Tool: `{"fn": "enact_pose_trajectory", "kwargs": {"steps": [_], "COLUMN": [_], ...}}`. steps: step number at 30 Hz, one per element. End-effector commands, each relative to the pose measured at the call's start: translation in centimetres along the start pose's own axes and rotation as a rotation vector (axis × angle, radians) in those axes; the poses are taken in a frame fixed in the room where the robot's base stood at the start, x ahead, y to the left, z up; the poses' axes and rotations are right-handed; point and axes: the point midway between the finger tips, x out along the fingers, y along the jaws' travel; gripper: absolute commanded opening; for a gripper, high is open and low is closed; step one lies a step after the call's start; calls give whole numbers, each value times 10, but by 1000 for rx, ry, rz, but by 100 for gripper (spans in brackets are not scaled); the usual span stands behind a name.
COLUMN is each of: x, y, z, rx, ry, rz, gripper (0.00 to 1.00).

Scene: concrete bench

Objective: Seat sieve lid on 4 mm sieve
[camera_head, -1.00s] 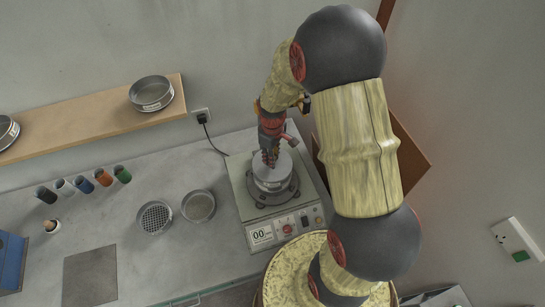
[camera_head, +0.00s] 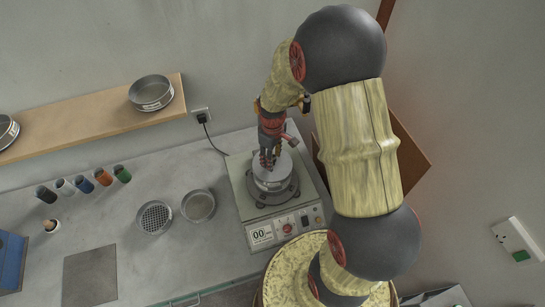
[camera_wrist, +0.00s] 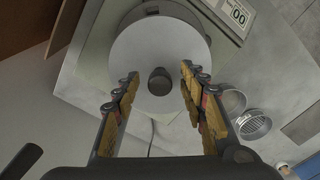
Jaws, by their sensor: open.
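The sieve lid (camera_wrist: 135,47) is a plain grey disc with a dark round knob (camera_wrist: 160,80) in its middle. In the head view the lid (camera_head: 272,178) lies on top of a round metal body (camera_head: 274,188) on the shaker (camera_head: 243,205). It looks level; the rim contact is too small to judge. My gripper (camera_wrist: 158,88) is above the lid, open, with one finger on each side of the knob and gaps showing. In the head view my gripper (camera_head: 270,163) hides part of the lid. I cannot read which sieve is the 4 mm one.
A coarse-mesh sieve (camera_head: 155,217) and a finer one (camera_head: 198,206) stand on the bench left of the shaker. Several coloured cups (camera_head: 84,186) stand farther left. A wooden shelf (camera_head: 90,125) holds more sieves. A cardboard-brown panel (camera_head: 408,160) is right of the shaker.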

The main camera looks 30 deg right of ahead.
Motion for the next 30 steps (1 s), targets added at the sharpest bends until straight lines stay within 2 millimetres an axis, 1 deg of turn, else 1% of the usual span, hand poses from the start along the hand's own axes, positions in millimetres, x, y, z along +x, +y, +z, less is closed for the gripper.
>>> {"fn": "enact_pose_trajectory", "kwargs": {"steps": [4,8,15,18,21,25,30], "x": [-5,-21,-70,-89,-103,-115,-120], "y": [0,1,1,1,1,0,0], "z": [0,-1,-1,-1,-1,0,0], "rx": [0,0,0,0,0,0,0], "ry": [1,3,3,3,2,1,-1], "rz": [1,3,3,3,2,1,-1], "gripper": [42,42,42,42,42,42,42]}}
